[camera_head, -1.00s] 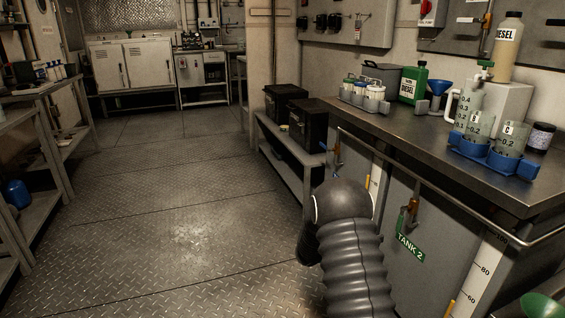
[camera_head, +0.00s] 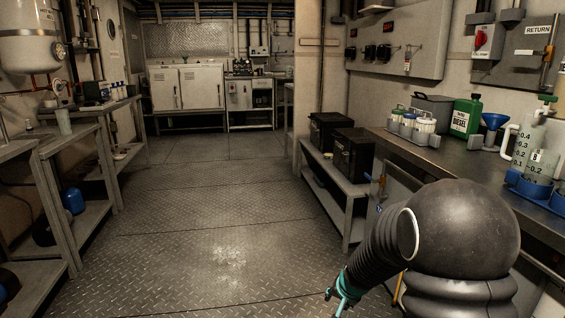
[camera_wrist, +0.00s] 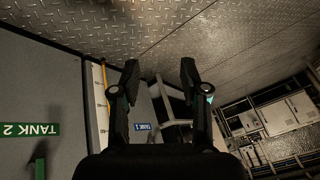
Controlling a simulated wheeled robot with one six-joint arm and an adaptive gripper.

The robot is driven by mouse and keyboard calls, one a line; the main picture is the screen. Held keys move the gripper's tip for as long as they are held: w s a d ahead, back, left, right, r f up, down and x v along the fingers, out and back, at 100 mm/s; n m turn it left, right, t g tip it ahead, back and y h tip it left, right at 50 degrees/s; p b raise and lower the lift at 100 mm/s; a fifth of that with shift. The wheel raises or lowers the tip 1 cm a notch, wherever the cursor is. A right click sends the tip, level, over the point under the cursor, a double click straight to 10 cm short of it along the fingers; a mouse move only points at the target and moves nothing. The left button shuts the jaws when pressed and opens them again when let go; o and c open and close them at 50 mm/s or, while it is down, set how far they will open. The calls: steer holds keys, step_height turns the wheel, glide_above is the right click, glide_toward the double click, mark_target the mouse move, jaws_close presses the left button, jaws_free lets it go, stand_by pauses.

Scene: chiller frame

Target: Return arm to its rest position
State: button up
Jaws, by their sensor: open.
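My arm (camera_head: 455,240) shows at the lower right of the head view, folded down beside the workbench. My gripper (camera_head: 343,295) is at its lower end, above the floor and partly cut off by the bottom edge. In the wrist view my gripper (camera_wrist: 160,75) has its two dark fingers spread apart. Nothing is between the fingers; floor plate and a grey frame show beyond them.
The workbench (camera_head: 455,165) on the right carries a green diesel can (camera_head: 466,117), a blue funnel (camera_head: 493,124) and measuring jugs (camera_head: 524,143). Black boxes (camera_head: 353,152) sit on a low shelf. Shelving (camera_head: 90,215) lines the left. The middle floor (camera_head: 200,225) is clear.

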steer(key=s+r+n, duration=0.2)
steer(key=s+r, duration=0.8)
steer(key=s, duration=0.5)
steer(key=s+r+n, duration=0.3)
steer(key=s+r, duration=0.8)
steer(key=s, duration=0.5)
steer(key=shift+s+h, duration=0.2)
steer(key=shift+h, duration=0.2)
steer(key=shift+d+r, duration=0.1)
